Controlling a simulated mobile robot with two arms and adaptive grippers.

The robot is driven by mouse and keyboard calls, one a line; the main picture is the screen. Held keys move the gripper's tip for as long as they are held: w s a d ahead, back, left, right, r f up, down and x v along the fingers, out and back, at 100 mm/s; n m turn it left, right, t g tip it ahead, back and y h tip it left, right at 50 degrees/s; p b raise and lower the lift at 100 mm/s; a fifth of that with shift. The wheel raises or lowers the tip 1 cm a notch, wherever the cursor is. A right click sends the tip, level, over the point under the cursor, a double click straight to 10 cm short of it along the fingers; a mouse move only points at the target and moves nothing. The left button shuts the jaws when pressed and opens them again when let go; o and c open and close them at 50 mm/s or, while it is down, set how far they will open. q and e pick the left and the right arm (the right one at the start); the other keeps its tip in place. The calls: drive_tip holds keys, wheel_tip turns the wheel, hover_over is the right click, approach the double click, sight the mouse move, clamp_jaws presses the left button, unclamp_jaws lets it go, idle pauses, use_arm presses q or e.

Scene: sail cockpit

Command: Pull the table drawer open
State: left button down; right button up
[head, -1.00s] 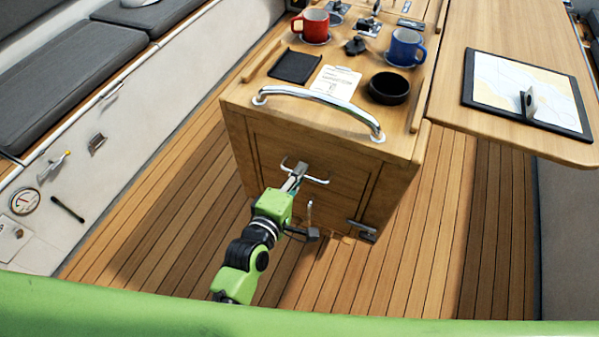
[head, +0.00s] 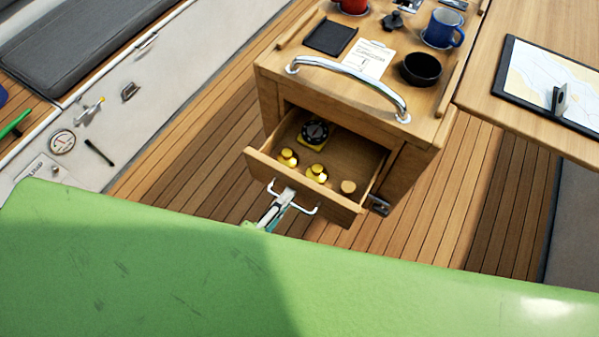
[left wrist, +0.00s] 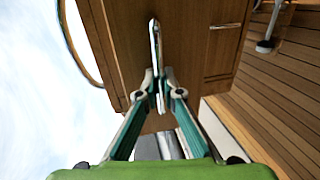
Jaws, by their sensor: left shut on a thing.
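The table drawer (head: 304,189) stands well out from the front of the wooden cockpit table (head: 277,68) in the head view. Inside it lie small yellow weights (head: 316,174), a round black instrument (head: 315,131) and a small wooden knob-like piece (head: 348,187). My left gripper (head: 284,196) is shut on the drawer's metal handle (head: 304,211). In the left wrist view, the fingers (left wrist: 160,92) close around the handle bar (left wrist: 155,50) against the wooden front. Much of my left arm is hidden behind my green body. My right gripper is not in view.
On the tabletop are a black bowl (head: 420,69), a blue mug (head: 443,29), a red mug (head: 355,5), a paper card (head: 367,60) and a dark tray (head: 330,37). A curved chrome rail (head: 350,76) crosses its front edge. A chart board (head: 549,80) lies on the right leaf.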

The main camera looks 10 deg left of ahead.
use_arm(q)
drive_tip(key=shift+f+v, duration=0.25)
drive_tip(key=shift+v, duration=0.9)
drive_tip(key=shift+f+v, duration=0.25)
drive_tip(key=shift+v, duration=0.9)
drive_tip(key=shift+s, duration=0.1)
drive_tip(key=c, duration=2.5)
unclamp_jaws()
drive_tip(key=v, duration=1.2)
